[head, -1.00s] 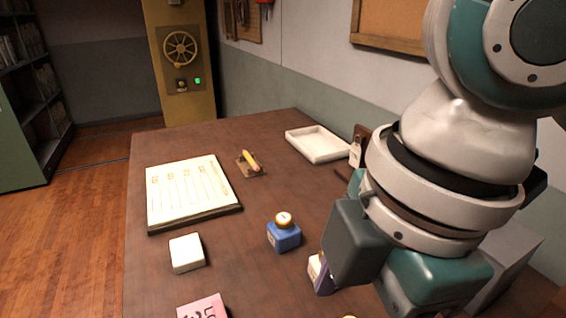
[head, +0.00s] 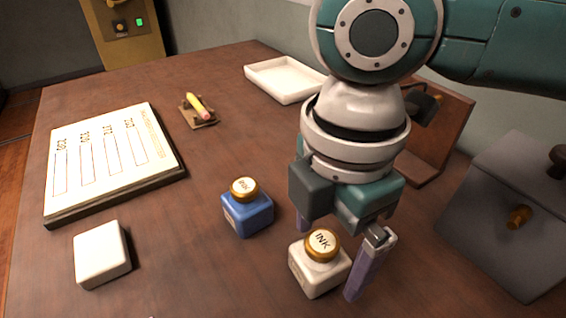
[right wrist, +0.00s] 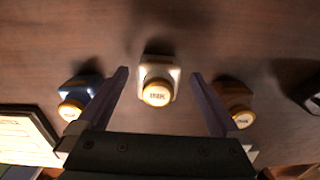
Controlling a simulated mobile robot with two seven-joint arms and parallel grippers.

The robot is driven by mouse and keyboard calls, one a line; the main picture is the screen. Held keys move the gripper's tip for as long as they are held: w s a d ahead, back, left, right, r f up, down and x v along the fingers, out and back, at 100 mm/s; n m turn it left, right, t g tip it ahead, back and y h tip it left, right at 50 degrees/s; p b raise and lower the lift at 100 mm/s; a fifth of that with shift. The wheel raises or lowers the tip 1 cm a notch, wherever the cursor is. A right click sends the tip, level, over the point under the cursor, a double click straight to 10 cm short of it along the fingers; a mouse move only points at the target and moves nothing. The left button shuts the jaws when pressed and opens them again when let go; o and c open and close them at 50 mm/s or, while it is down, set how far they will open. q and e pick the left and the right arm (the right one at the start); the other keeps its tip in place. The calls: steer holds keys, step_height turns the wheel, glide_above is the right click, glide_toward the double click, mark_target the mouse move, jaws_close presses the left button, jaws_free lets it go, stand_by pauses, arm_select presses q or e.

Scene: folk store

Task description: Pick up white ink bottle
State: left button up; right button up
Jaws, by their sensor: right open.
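The white ink bottle (head: 318,272), with a gold cap marked INK, stands upright on the brown table. It also shows in the right wrist view (right wrist: 158,72), centred between the fingertips. My right gripper (head: 327,262) is open and points down, with one purple finger on each side of the bottle. Clear gaps show between bottle and fingers in the wrist view. A blue ink bottle (head: 247,212) stands to the left, outside the fingers. A brown ink bottle (right wrist: 238,95) shows right of the fingers in the wrist view. My left gripper is not in view.
A white block (head: 101,254) and a ledger sheet on a board (head: 110,155) lie at the left. A pencil on a small stand (head: 199,108) and a white tray (head: 284,80) lie farther back. A grey box (head: 515,210) stands at the right.

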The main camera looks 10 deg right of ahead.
step_height(320, 180, down, 2)
steer(key=shift+f, duration=0.15)
steer(key=c, duration=1.5)
steer(key=shift+w, duration=0.1)
